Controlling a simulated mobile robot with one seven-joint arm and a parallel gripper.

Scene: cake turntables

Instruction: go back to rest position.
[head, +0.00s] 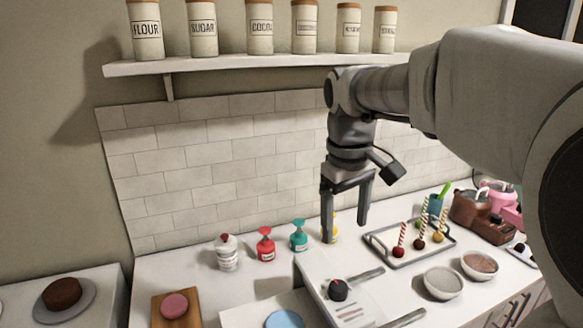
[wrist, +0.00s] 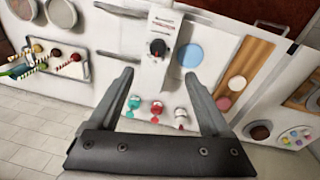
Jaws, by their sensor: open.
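My gripper (head: 345,232) hangs from my arm above the back of the white counter, fingers pointing down, open and with nothing between them. In the wrist view, its two fingers (wrist: 157,76) are spread wide apart. A yellow bottle (head: 335,228) shows partly behind the left finger in the head view. My gripper looks apart from the things on the counter, though its exact height is hard to tell.
Left of my gripper stand teal (head: 299,237), red (head: 265,245) and white (head: 227,252) bottles. Right is a tray (head: 385,258) with cake pops, then two bowls (head: 443,283). A shelf (head: 250,63) with canisters runs along the wall. A brown cake (head: 62,292) sits far left.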

